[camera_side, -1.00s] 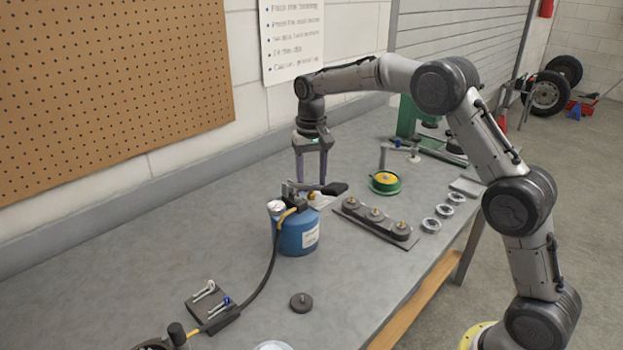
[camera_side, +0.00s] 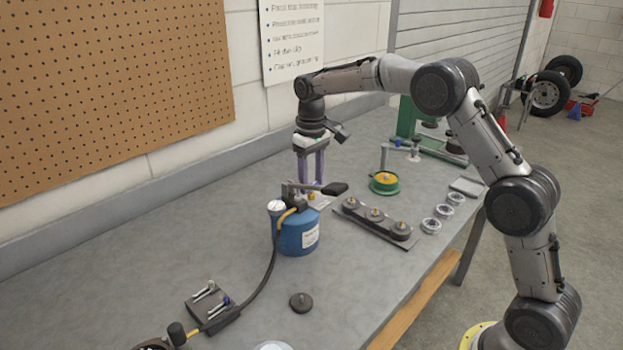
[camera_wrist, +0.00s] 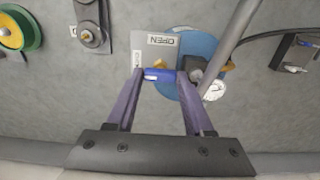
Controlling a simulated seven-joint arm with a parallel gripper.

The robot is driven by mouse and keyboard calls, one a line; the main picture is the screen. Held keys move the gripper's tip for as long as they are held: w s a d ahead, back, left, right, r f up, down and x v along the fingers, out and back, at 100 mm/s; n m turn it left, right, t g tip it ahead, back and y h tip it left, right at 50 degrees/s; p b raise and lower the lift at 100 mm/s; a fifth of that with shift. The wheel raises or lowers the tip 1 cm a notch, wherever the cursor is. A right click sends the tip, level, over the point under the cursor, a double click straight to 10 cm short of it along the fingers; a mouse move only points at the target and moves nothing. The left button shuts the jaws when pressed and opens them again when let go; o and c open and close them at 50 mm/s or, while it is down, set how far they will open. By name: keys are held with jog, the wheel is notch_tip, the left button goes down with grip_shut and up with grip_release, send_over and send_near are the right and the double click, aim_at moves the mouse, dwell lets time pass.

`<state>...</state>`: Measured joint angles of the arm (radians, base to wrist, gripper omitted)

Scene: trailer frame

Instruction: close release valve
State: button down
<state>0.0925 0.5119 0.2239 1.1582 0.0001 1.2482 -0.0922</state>
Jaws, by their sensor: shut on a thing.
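The release valve's blue handle (camera_wrist: 158,76) lies between the fingertips of my gripper (camera_wrist: 160,80) in the wrist view, and the fingers are shut on it. A grey plate (camera_wrist: 150,52) beside the handle bears an OPEN label and a second label, partly covered by the left finger. In the side view, my gripper (camera_side: 308,191) points down just behind the blue tank (camera_side: 297,238), and the tank's top hides most of the valve. A pressure gauge (camera_wrist: 214,90) sits right of the right finger.
A dark hose (camera_side: 268,268) runs from the tank toward the front left. A green-and-yellow reel (camera_side: 384,182) and a dark strip with several round parts (camera_side: 376,220) stand to the right.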

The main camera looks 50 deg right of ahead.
jog(key=shift+r, duration=0.1)
jog(key=shift+c, duration=1.4)
grip_release()
